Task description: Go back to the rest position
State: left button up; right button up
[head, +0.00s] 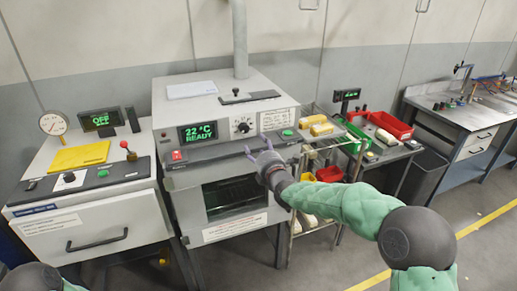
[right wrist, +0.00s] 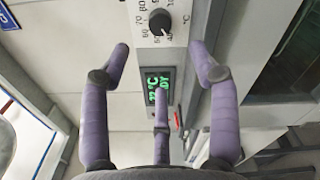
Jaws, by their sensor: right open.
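My right gripper (head: 262,152) is in front of the oven (head: 225,232), close to its control panel. Its purple fingers are spread apart with nothing between them. In the right wrist view the open fingers (right wrist: 160,75) point toward the panel, with the green display (right wrist: 157,80) and the dial (right wrist: 160,22) beyond them. My right arm reaches in from the lower right in a green sleeve. My left gripper is not in view; only a piece of green sleeve shows at the bottom left edge.
The oven's display (head: 197,132) reads 22 °C READY. A white machine (head: 95,225) with a gauge (head: 53,123) and a yellow sheet (head: 79,157) stands at left. A cart (head: 322,150) and a table with red bins (head: 390,124) stand right of the oven. A workbench (head: 465,116) is farther right.

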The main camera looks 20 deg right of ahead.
jog(key=s+a+f+m+g+y, duration=0.1)
jog(key=s+a+f+m+g, duration=0.2)
jog(key=f, duration=0.8)
jog(key=s+a+f+m+g, duration=0.25)
jog(key=s+f+m, duration=0.3)
jog(key=f, duration=0.55)
jog(key=s+a+f+m+g+y, duration=0.1)
jog(key=s+a+f+m+g, duration=0.2)
jog(key=f, duration=0.9)
jog(key=s+a+f+m+g, duration=0.2)
jog(key=s+f+m, duration=0.3)
jog(key=s, duration=0.4)
jog(key=s+a+f+m+g+y, duration=0.1)
jog(key=s+f+m+g, duration=0.3)
jog(key=s, duration=0.6)
jog(key=s+a+f+m+g, duration=0.3)
jog(key=s+f+m, duration=0.3)
jog(key=s, duration=0.4)
jog(key=shift+s+f, duration=0.2)
jog(key=shift+f, duration=0.4)
